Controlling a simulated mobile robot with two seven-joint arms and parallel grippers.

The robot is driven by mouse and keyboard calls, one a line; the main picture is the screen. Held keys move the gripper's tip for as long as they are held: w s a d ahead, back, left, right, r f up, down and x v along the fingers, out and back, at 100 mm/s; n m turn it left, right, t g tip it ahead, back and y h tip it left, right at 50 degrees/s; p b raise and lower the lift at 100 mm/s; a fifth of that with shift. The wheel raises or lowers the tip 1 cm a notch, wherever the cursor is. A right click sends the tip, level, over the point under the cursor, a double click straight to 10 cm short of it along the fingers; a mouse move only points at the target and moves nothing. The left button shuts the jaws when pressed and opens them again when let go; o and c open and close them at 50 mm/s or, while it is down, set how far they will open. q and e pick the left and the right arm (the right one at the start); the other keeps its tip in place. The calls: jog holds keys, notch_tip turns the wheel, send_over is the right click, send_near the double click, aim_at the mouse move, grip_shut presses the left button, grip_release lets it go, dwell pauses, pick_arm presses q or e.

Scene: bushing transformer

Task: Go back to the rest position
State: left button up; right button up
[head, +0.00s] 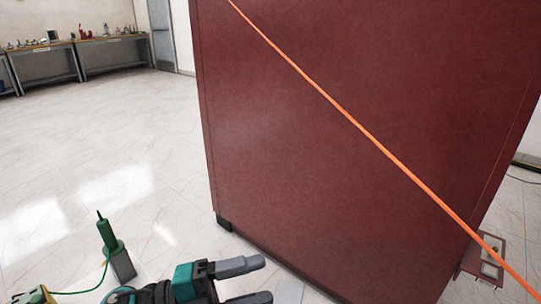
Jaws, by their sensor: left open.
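My left gripper (265,279) is at the bottom edge of the head view, in front of the lower left part of a large dark red cabinet (350,110). Its two grey fingers are apart with nothing seen between them; the lower finger is partly cut off by the frame. My right gripper is not in view.
An orange cable (350,119) runs diagonally across the view in front of the cabinet. A green pointed tool (108,232) with a green wire stands at lower left, left of my gripper. Workbenches (105,40) with small items line the far wall. Pale floor on the left is clear.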

pick_arm(q)
jog(key=w+a+f+n+t+y+p, duration=0.1)
jog(key=w+a+f+n+t+y, duration=0.1)
jog(key=a+n+t+y, duration=0.5)
jog(key=w+a+f+n+t+y, duration=0.1)
jog(key=w+f+n+t+y, duration=0.3)
jog(key=n, duration=0.7)
jog(key=s+a+f+n+g+y, duration=0.2)
jog(key=s+a+f+n, duration=0.1)
jog(key=s+f, duration=0.3)
jog(key=s+a+f+n+g+y+p, duration=0.1)
jog(key=s+a+f+n+g+y, duration=0.1)
jog(key=s+f+n, duration=0.3)
notch_tip(320, 180, down, 3)
jog(key=shift+s+a+f+n+g+y, duration=0.1)
jog(key=shift+s+a+n+g+y, duration=0.3)
jog(key=shift+s+a+y, duration=0.45)
